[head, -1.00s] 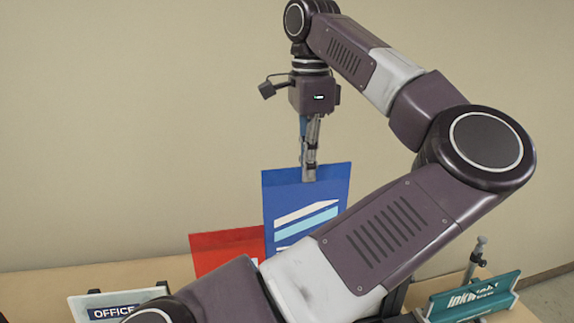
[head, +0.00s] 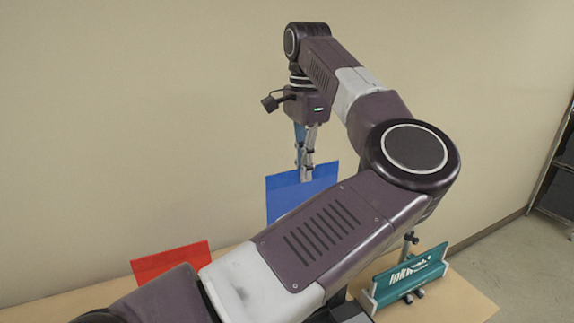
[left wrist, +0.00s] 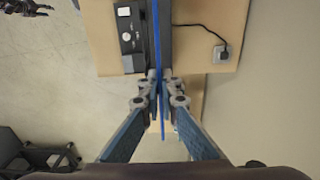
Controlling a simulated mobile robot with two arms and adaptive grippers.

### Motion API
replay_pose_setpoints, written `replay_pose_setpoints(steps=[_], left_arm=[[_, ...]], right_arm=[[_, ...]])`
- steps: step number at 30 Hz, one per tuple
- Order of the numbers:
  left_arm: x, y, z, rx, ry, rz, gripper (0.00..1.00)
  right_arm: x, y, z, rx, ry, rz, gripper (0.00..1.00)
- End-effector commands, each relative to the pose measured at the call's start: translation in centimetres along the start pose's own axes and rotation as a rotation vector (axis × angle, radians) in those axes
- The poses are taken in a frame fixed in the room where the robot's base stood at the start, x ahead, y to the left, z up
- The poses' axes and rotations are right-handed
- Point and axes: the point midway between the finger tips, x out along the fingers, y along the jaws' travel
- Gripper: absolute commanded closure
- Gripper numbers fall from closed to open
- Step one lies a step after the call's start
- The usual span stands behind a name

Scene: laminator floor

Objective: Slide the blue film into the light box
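The blue film (head: 288,194) stands upright in the head view, its lower part hidden behind my left arm. My left gripper (head: 306,178) is shut on its top edge from above. In the left wrist view the film (left wrist: 156,30) is a thin blue line, edge-on, between the fingertips (left wrist: 159,92). Below it there lies a dark device with a control panel (left wrist: 131,38), and a dark strip runs on the film's other side. I cannot tell whether this is the light box or whether the film's lower edge touches it. A dark gripper-like shape, perhaps my right gripper, shows at the top left there.
A red panel (head: 170,263) stands left of the film, apart from it. A teal sign (head: 404,276) stands on the table (head: 462,302) at the right. A cable runs from a wall-type socket (left wrist: 220,54) in the wrist view. A dark rack (head: 557,185) stands at the far right.

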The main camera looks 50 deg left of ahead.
Motion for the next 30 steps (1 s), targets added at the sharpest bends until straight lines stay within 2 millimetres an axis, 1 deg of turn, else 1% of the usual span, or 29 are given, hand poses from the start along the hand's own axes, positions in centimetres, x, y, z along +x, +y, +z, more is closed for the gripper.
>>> replay_pose_setpoints(steps=[1,9,10,11,12,16,21,30], left_arm=[[0.5,0.8,0.0,0.001,0.001,-0.002,1.0],[0.5,4.5,0.1,0.002,0.002,-0.004,1.0],[-0.1,4.6,0.2,0.0,0.0,-0.003,1.0],[0.0,4.5,0.2,-0.002,-0.002,0.0,1.0],[1.1,4.5,0.2,-0.002,-0.002,0.0,1.0],[2.0,4.5,0.2,-0.001,-0.001,-0.001,1.0],[2.3,4.4,0.2,0.0,-0.001,-0.002,1.0],[2.3,4.4,0.2,0.0,0.0,-0.001,1.0]], right_arm=[[1.1,0.0,0.1,0.0,0.0,0.0,0.6],[3.6,-0.1,0.2,0.0,0.002,-0.001,0.6],[2.9,-0.1,0.1,0.0,0.002,-0.001,0.6],[2.5,-0.2,0.1,0.001,0.002,-0.001,0.6],[3.5,-0.2,0.1,0.001,0.002,-0.001,0.6],[4.1,-0.2,0.2,0.001,0.002,-0.001,0.6],[4.3,-0.2,0.2,0.001,0.002,-0.001,0.6],[4.2,-0.3,0.2,0.001,0.002,-0.002,0.6]])
